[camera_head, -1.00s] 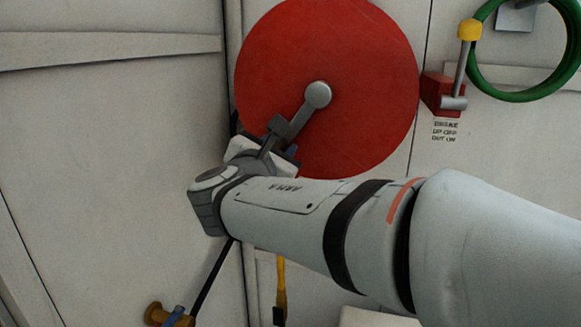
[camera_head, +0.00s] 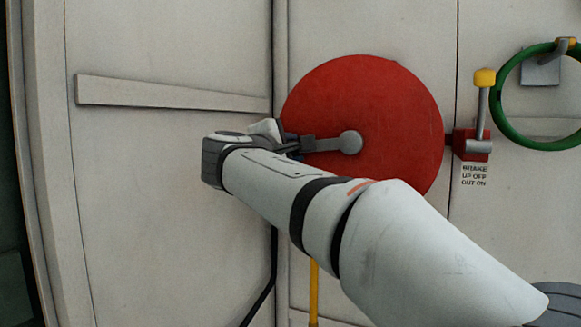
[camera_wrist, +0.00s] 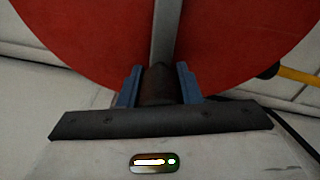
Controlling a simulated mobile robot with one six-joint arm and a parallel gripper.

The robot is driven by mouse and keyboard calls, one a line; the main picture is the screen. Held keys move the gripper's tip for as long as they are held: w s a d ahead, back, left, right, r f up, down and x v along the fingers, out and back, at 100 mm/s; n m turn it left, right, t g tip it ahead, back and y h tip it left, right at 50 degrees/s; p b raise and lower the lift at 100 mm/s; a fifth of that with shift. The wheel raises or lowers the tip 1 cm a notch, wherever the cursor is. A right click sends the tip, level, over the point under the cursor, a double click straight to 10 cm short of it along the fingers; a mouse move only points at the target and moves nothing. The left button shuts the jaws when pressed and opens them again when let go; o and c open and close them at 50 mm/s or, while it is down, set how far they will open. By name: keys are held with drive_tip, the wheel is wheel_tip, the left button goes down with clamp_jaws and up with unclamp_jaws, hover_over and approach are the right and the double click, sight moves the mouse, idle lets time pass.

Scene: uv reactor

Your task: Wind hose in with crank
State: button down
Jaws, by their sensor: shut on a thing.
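The hose reel is a large red disc (camera_head: 390,100) on the white wall in the head view. A grey crank arm (camera_head: 325,144) runs from its hub (camera_head: 350,143) to the left. My gripper (camera_head: 293,143) is at the crank's outer end, at the disc's left edge. In the wrist view, the blue fingers of my gripper (camera_wrist: 160,88) are shut around the dark crank handle (camera_wrist: 158,85), with the grey crank arm (camera_wrist: 166,30) running up from it over the red disc. A black hose (camera_head: 273,270) hangs below, partly hidden by my arm.
A brake lever with a yellow knob (camera_head: 484,78) stands up from a red block (camera_head: 470,146) right of the reel, above a label (camera_head: 474,175). A green hose ring (camera_head: 506,110) hangs farther right. A yellow pole (camera_head: 314,290) is below the reel.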

sight(304, 117)
wheel_tip(304, 117, up, 3)
drive_tip(key=m+b, duration=0.1)
drive_tip(key=m, duration=0.2)
drive_tip(key=shift+r, duration=0.1)
drive_tip(key=shift+s+d+r+m+b, duration=0.15)
drive_tip(key=shift+d+r+m, duration=0.1)
drive_tip(key=shift+r+m, duration=0.65)
drive_tip(key=shift+s+d+r+m+b, duration=0.15)
drive_tip(key=shift+d+r+m, duration=0.1)
drive_tip(key=shift+r+m, duration=0.6)
drive_tip(key=shift+f+m, duration=0.1)
drive_tip(key=shift+m, duration=0.15)
drive_tip(key=c, duration=1.4)
unclamp_jaws()
drive_tip(key=shift+c, duration=0.2)
drive_tip(key=o, duration=0.3)
drive_tip(key=shift+s, duration=0.2)
drive_tip(key=shift+o, duration=0.4)
drive_tip(key=shift+w, duration=0.15)
